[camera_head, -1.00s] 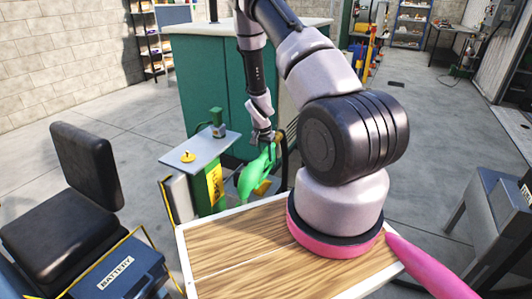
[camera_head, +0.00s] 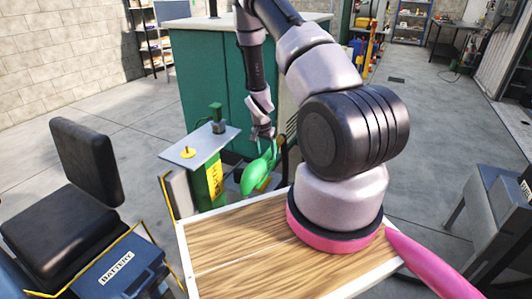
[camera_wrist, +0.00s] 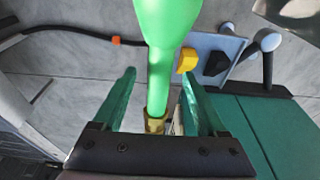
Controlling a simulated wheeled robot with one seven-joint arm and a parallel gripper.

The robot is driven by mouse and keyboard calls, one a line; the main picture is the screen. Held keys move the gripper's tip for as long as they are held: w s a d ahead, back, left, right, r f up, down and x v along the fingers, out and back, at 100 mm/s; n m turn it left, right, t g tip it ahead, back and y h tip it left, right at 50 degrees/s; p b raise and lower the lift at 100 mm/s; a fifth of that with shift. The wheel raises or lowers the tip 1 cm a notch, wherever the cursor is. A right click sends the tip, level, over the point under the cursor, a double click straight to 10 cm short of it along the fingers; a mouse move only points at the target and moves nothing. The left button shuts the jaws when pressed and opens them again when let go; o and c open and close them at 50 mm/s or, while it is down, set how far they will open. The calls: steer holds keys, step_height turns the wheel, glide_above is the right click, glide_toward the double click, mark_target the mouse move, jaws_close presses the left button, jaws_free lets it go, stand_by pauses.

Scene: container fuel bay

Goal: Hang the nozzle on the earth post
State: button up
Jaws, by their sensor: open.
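The green nozzle (camera_head: 257,174) is beside the labelled pedestal in the head view, just below my gripper (camera_head: 263,137). In the wrist view the nozzle (camera_wrist: 160,25) stretches down between the two green fingers of my gripper (camera_wrist: 158,76), its brass-coloured end near the palm. The fingers are open, with a visible gap on each side of the nozzle. What supports the nozzle is hidden. A green pedestal (camera_head: 207,192) with a yellow label and grey top stands just left of it. I cannot tell which part is the earth post.
A large green cabinet (camera_head: 207,75) stands behind. A black chair (camera_head: 65,215) and a blue battery case (camera_head: 118,270) are at left. The floor at right is partly clear.

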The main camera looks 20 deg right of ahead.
step_height(320, 180, up, 10)
steer(key=s+a, duration=0.1)
steer(key=shift+a, duration=0.3)
steer(key=shift+s, duration=0.1)
